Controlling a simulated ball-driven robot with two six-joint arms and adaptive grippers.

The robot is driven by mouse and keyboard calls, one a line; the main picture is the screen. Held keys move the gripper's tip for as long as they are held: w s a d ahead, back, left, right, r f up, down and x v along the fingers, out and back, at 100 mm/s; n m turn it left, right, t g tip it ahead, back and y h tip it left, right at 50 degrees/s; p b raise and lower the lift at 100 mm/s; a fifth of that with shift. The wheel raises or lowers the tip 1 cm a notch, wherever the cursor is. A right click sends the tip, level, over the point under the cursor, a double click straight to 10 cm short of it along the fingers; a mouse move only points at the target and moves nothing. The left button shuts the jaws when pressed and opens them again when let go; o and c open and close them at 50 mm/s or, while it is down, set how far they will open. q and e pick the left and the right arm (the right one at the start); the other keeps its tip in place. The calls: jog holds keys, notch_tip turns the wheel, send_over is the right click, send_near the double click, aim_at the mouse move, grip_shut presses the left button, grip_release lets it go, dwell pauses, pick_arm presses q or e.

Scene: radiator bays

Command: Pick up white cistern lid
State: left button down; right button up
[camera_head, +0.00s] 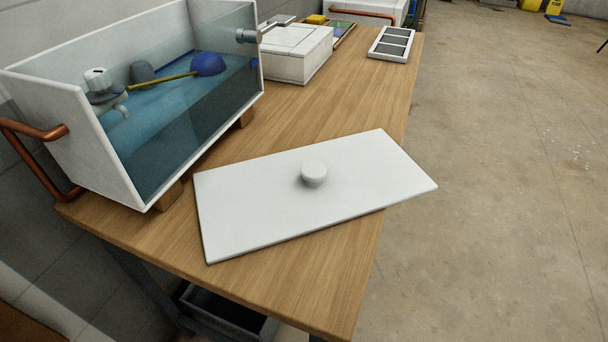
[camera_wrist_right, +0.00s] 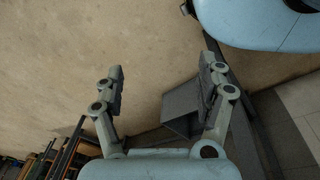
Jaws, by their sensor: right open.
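The white cistern lid (camera_head: 260,209) is a flat rectangular plate with a round white knob (camera_head: 314,174) near its middle. It lies on the wooden table (camera_head: 290,295) in the head view, and its right corner reaches past the table's right edge. The open-topped cistern (camera_head: 45,115) stands to its upper left, with water, a blue float ball (camera_head: 207,64) and a yellow rod inside. My right gripper (camera_wrist_right: 162,82) shows in the right wrist view, open and empty, with floor behind it. The lid is not in that view. My left gripper is in neither view.
A white box (camera_head: 297,54) and a grey-slotted white tray (camera_head: 393,44) stand at the table's far end. A copper pipe (camera_head: 40,132) bends at the cistern's left end. A dark bin (camera_head: 228,315) sits under the table. The floor (camera_head: 490,200) at right is clear.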

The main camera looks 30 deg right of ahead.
jog(key=w+r+p, duration=0.2)
jog(key=w+r, duration=0.4)
jog(key=r, duration=0.1)
notch_tip(320, 180, up, 37)
jog(key=n+g+p, duration=0.1)
jog(key=n+p, duration=0.6)
jog(key=n, duration=1.4)
send_over(314, 168)
jog(key=s+a, duration=0.1)
jog(key=shift+w+f+h, duration=0.1)
jog(key=shift+w+h, duration=0.05)
jog(key=shift+h, duration=0.15)
jog(key=f, duration=0.7)
jog(key=d+f, duration=0.1)
jog(key=f, duration=0.2)
jog(key=shift+w+f+b, duration=0.15)
jog(key=shift+w+b, duration=0.15)
jog(key=shift+b, duration=0.05)
grip_shut()
